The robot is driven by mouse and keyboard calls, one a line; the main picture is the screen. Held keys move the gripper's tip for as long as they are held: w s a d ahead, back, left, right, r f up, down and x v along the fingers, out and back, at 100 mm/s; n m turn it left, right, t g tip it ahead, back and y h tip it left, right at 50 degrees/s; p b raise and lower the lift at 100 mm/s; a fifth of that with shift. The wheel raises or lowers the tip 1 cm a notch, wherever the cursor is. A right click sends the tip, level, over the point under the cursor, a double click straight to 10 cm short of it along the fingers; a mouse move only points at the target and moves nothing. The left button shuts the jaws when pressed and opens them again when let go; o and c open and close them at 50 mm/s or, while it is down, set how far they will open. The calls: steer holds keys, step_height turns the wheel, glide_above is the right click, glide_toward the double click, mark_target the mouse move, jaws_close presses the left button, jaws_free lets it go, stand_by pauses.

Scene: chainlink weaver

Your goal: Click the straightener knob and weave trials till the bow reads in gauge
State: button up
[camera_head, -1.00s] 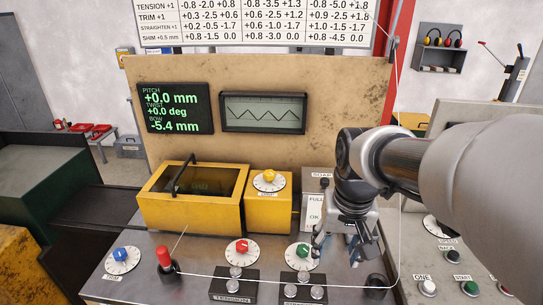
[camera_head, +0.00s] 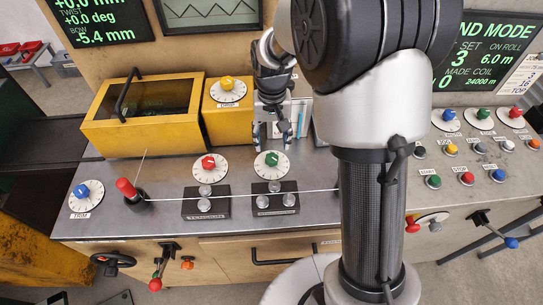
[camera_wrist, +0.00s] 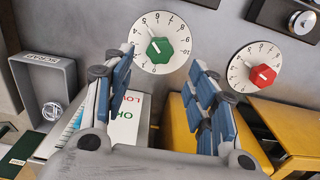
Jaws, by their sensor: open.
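The green knob (camera_head: 272,159) sits on a round white numbered dial on the metal console, behind a roller block; its label is too small to read surely. It also shows in the wrist view (camera_wrist: 159,47). My gripper (camera_head: 273,143) is open and empty, just behind the green knob, pointing down. In the wrist view its fingers (camera_wrist: 163,65) stand either side below the dial, with nothing between them. The red knob (camera_head: 208,162) is to the left. The readout screen (camera_head: 100,20) shows pitch and twist at about zero and bow -5.4 mm.
A wire (camera_head: 240,194) runs across the roller blocks from a red-handled post (camera_head: 128,188). A yellow box (camera_head: 135,115) and a yellow knob (camera_head: 227,84) stand behind. A grey scrap box (camera_wrist: 45,90) is close to the gripper. A control panel with several buttons (camera_head: 466,178) is to the right.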

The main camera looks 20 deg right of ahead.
mark_target(272, 157)
step_height(272, 157, down, 8)
steer(key=shift+r+b, duration=0.15)
steer(key=shift+b, duration=0.85)
steer(key=shift+c, duration=0.2)
steer(key=c, duration=1)
steer(key=n+p, duration=0.1)
steer(key=n, duration=0.1)
steer(key=shift+r+n+p, duration=0.15)
steer(key=shift+n+p, duration=0.2)
steer(key=shift+n, duration=0.05)
steer(key=shift+c, duration=0.2)
steer(key=shift+n+p, duration=0.3)
steer(key=shift+n, duration=1)
